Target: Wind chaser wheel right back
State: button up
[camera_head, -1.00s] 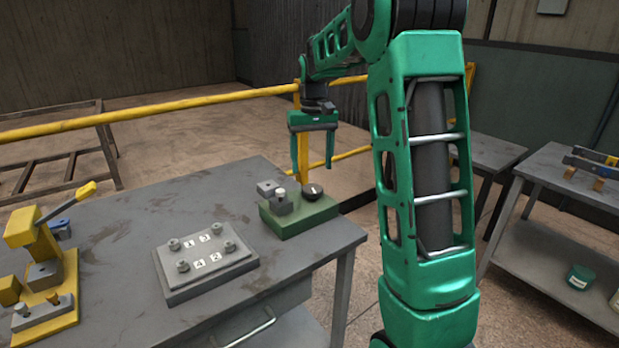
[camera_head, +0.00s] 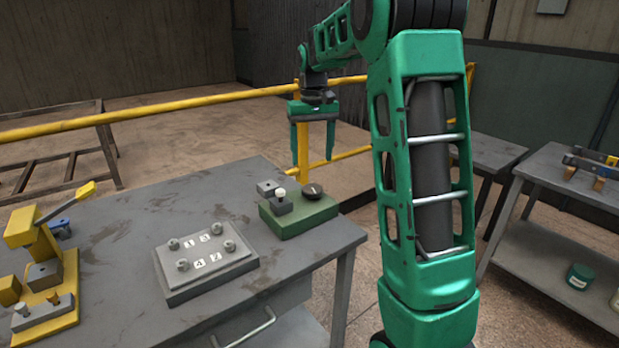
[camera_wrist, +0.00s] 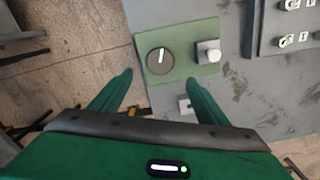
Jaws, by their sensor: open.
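The wheel is a dark round knob (camera_head: 312,190) on the right part of a green block (camera_head: 300,218), at the table's right corner. In the wrist view the dark wheel (camera_wrist: 153,66) bears a white line near upright. A small grey block with a pale pin (camera_head: 281,203) stands beside it on the green block. My gripper (camera_head: 312,160) hangs above and beyond the wheel, fingers spread and empty, apart from it. In the wrist view my gripper (camera_wrist: 158,78) has its fingertips on either side below the wheel.
A grey plate with numbered pegs (camera_head: 206,270) lies left of the green block. A yellow lever press (camera_head: 45,270) stands at far left. A yellow rail (camera_head: 200,102) runs behind the table (camera_head: 130,235). Another bench (camera_head: 560,185) is at right.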

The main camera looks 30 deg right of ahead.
aim_at(312, 187)
notch_tip(312, 187, down, 10)
jog(key=shift+r, duration=0.1)
dwell(0.4)
jog(key=c, duration=1)
jog(key=shift+c, duration=0.2)
jog(key=shift+n, duration=0.3)
